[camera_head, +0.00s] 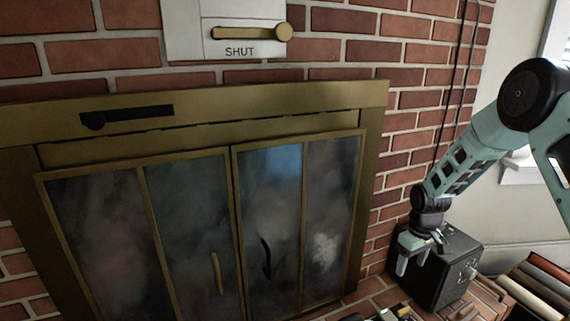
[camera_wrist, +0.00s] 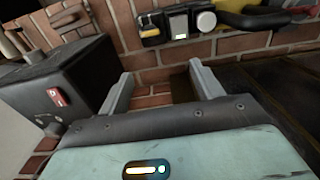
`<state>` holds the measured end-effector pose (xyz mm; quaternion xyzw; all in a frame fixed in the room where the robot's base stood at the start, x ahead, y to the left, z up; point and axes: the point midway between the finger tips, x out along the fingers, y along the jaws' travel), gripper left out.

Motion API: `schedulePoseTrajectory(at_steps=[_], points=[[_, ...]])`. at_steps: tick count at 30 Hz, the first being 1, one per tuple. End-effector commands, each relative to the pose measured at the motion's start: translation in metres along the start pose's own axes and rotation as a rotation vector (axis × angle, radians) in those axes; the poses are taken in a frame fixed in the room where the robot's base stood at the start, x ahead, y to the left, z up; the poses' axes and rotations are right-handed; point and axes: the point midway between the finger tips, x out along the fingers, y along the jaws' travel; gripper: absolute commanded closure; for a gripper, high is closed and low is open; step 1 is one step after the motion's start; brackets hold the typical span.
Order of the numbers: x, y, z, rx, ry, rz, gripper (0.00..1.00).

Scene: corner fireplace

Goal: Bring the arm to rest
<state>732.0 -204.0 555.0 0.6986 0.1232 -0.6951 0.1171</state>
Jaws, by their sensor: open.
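My arm reaches in from the right in the head view, teal with black joints. My gripper (camera_head: 413,256) points down in front of the black box at the right of the fireplace. In the wrist view my gripper (camera_wrist: 160,84) shows two grey fingers spread well apart. It is open, with only brick hearth visible between the fingers. Whether a finger touches the black box cannot be told.
A black box (camera_head: 461,262) with a red switch (camera_wrist: 57,97) stands close beside my gripper. The brass-framed fireplace doors (camera_head: 235,200) are closed. A lever (camera_head: 250,33) sits above, labelled SHUT. A small device (camera_wrist: 180,24) lies on the brick hearth. Rolled items (camera_head: 540,290) lie lower right.

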Motion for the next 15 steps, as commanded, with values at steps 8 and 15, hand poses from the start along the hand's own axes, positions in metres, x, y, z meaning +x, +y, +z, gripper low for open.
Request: schedulePoseTrajectory(at_steps=[8,15], points=[[-0.103,-0.157,0.005,-0.109,0.031,-0.041,0.35],[-0.173,-0.287,0.083,-0.216,0.029,-0.063,0.35]])
